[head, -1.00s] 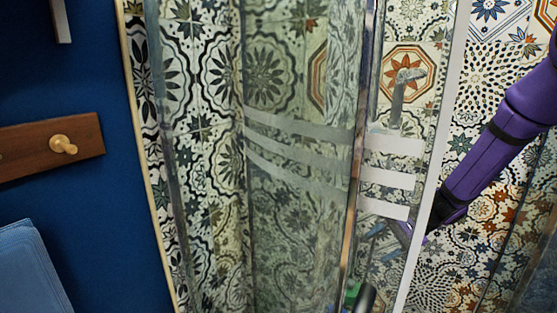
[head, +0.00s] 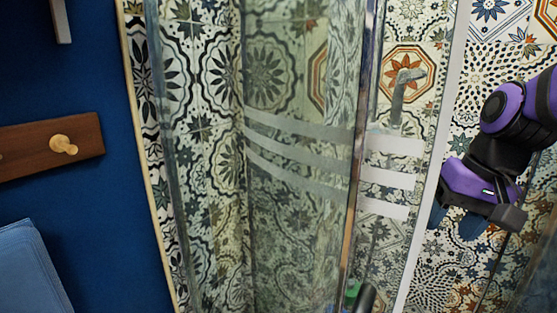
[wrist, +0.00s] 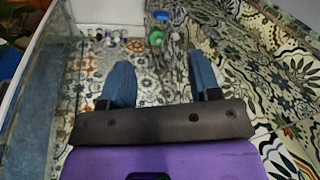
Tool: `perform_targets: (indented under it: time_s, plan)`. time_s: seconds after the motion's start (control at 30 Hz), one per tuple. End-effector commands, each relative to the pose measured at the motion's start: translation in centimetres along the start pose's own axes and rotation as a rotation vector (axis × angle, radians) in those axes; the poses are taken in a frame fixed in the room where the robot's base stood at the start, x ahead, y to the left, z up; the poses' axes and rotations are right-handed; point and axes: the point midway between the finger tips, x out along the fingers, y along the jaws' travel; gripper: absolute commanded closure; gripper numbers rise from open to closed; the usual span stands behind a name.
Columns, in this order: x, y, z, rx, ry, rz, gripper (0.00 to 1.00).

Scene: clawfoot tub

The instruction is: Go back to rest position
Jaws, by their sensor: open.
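My gripper (head: 462,224) is at the right of the head view, in front of the patterned tile wall and just right of the pale vertical edge of the glass. It points downward, with blue fingertips below the purple and black wrist. In the wrist view my gripper (wrist: 160,84) has its two blue fingers spread apart with nothing between them. Patterned tile shows in the gap.
A glass shower panel (head: 300,215) with pale stripes stands left of my arm. A metal fixture (head: 403,92) is behind the glass. A wooden peg rack (head: 45,146) hangs on the blue wall. Small bottles (wrist: 157,38) stand beyond the fingers in the wrist view.

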Motion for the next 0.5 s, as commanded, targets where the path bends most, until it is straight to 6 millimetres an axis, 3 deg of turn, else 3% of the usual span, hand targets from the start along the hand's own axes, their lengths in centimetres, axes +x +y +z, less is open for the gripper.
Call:
perform_targets:
  time_s: [0.23,0.5]
  plan:
    - [-3.9,1.6,3.8,-0.135,0.178,0.102,0.43]
    - [-6.2,3.2,6.5,-0.220,0.308,0.170,0.43]
